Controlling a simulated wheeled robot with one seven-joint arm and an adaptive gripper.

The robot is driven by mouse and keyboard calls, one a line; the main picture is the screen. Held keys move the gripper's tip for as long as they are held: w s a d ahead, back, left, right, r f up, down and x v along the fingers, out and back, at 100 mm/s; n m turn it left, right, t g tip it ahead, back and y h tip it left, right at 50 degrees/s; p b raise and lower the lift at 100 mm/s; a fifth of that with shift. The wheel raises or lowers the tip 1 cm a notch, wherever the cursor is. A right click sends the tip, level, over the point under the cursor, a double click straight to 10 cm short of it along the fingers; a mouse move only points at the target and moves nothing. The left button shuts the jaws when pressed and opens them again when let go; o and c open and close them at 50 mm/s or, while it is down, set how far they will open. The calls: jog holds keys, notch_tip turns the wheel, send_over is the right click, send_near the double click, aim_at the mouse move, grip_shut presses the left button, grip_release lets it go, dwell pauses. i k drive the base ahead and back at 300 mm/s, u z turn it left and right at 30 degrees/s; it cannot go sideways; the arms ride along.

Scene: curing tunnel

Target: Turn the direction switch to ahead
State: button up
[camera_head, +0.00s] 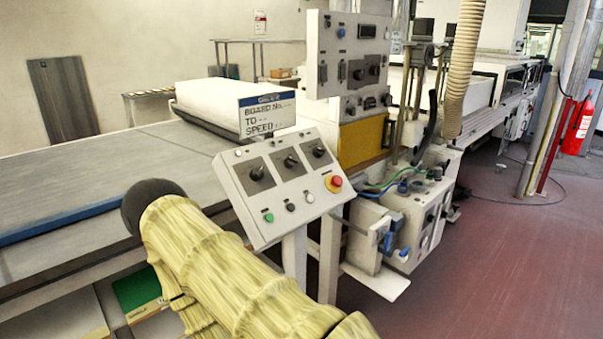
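A sloped white control panel (283,187) stands on posts in the middle of the view. My arm, in a yellow sleeve, crosses the lower left below the panel, with a dark rounded part left of the panel. My gripper does not show.
Below the switches are a green button (268,217), a black button, a white button and a red emergency stop (334,182). A conveyor table (110,180) lies left. A taller control box (347,55) stands behind. A cable box (418,215) and open red floor (500,260) lie right.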

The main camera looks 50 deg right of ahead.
aim_at(289, 162)
jog(key=z, duration=1.55)
jog(key=k, duration=0.5)
jog(key=u, duration=1.7)
jog(key=i, duration=1.05)
jog(key=z, duration=2.2)
